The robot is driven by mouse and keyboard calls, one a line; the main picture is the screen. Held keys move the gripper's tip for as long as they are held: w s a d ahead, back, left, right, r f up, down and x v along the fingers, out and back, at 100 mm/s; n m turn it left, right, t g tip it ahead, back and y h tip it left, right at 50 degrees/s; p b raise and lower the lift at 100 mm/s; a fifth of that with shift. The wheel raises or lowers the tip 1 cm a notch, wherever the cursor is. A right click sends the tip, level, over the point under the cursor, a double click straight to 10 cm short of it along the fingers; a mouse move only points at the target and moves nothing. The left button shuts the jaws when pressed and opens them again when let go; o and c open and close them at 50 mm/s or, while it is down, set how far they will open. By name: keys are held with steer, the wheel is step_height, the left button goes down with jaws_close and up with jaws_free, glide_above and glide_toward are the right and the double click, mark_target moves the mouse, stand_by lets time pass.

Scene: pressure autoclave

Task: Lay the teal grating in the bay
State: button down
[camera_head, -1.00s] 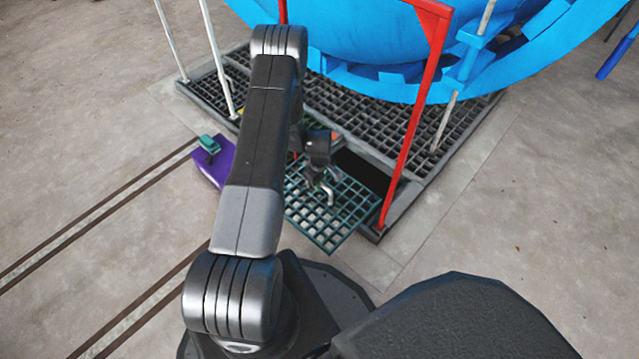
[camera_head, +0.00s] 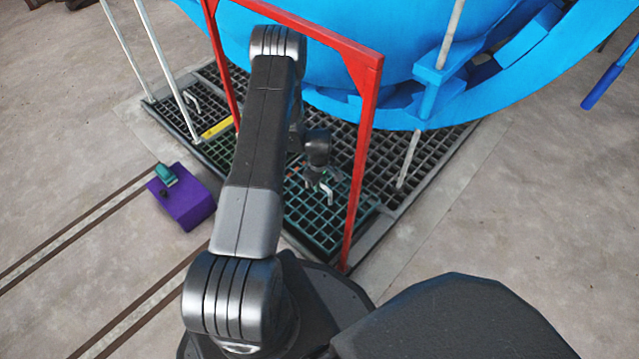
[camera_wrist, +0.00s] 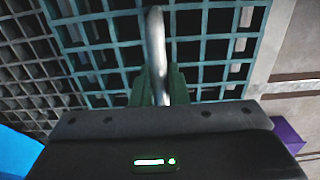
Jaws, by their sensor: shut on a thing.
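The teal grating (camera_head: 310,228) lies level, or nearly so, over the place of the bay, between the legs of the red frame. My gripper (camera_head: 322,178) is above it, shut on its silver handle. In the wrist view the green fingers (camera_wrist: 160,88) close around the handle (camera_wrist: 155,45), with the teal bars (camera_wrist: 215,48) spreading behind it. The bay's opening is hidden under the grating. I cannot tell whether the grating rests on the bay's edges or hangs just above them. My arm hides its left part in the head view.
The red frame (camera_head: 362,140) stands close around my arm. The blue vessel (camera_head: 400,60) overhangs behind. Dark floor grating (camera_head: 415,165) surrounds the bay. A purple block (camera_head: 183,200) with a teal item (camera_head: 166,175) sits at left. A yellow strip (camera_head: 216,128) lies behind it.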

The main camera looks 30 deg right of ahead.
mark_target(321, 195)
steer(key=shift+w+d+r, duration=0.1)
steer(key=shift+w+d, duration=0.05)
steer(key=shift+d, duration=0.15)
stand_by(0.4)
steer(key=shift+f+b, duration=2.7)
steer(key=shift+f, duration=0.2)
steer(key=shift+b, duration=0.7)
steer(key=shift+f+b, duration=0.3)
steer(key=shift+f, duration=1.65)
steer(key=c, duration=1.5)
jaws_free()
steer(key=shift+o, duration=0.8)
steer(key=shift+s+f, duration=0.15)
steer(key=shift+s, duration=0.05)
step_height(321, 195, up, 12)
steer(key=p, duration=0.5)
